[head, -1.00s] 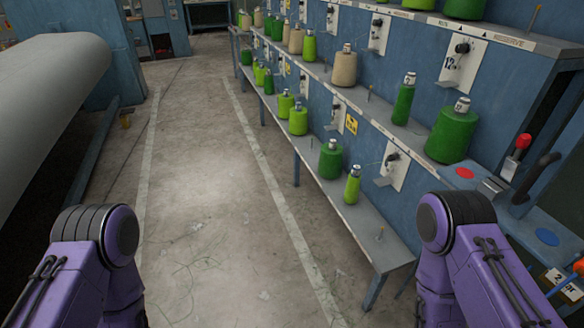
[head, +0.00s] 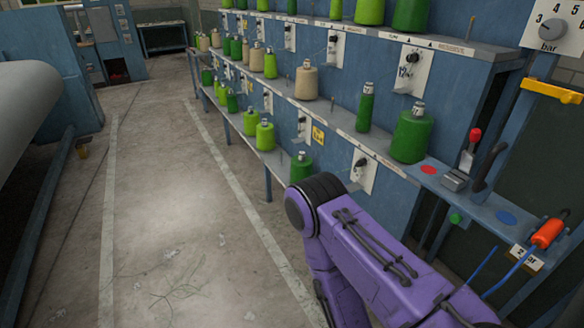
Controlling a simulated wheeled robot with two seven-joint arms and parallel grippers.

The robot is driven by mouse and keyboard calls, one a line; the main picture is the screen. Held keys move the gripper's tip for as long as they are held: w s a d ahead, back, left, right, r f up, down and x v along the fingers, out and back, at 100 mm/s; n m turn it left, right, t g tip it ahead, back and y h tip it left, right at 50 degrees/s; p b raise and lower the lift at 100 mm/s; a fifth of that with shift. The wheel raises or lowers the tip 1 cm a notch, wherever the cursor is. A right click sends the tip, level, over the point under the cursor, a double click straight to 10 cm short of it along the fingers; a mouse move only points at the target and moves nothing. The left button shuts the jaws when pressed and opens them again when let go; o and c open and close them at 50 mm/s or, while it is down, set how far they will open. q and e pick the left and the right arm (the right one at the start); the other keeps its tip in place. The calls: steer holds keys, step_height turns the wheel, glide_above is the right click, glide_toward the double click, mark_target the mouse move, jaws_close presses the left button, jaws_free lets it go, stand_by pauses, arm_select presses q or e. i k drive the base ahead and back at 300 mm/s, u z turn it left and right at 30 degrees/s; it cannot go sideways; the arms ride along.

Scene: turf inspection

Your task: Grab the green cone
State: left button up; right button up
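Several green cones stand on a blue rack in the head view. A wide dark green cone (head: 411,138) is at the near end of the middle shelf, with a slim dark green cone (head: 365,110) to its left. Another dark green cone (head: 301,168) on the lower shelf is partly hidden by my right arm. Light green cones (head: 265,136) stand farther left on that shelf. Two large green cones (head: 411,14) at the top are cut off by the picture edge. My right arm crosses the lower right, but its gripper is out of view. My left gripper is not in view.
Beige cones (head: 307,82) share the shelves. Right of the cones are a red-topped lever (head: 473,138), an orange-handled tool (head: 547,234) and a yellow bracket (head: 553,91). A large grey roller (head: 35,100) lies at left. The concrete floor aisle (head: 160,210) is clear.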

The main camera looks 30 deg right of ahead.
mark_target(301, 164)
steer(key=z, duration=0.15)
steer(key=i, duration=1.9)
steer(key=z, duration=0.9)
steer(key=i, duration=1.1)
steer(key=z, duration=1.6)
steer(key=i, duration=0.6)
steer(key=z, duration=0.35)
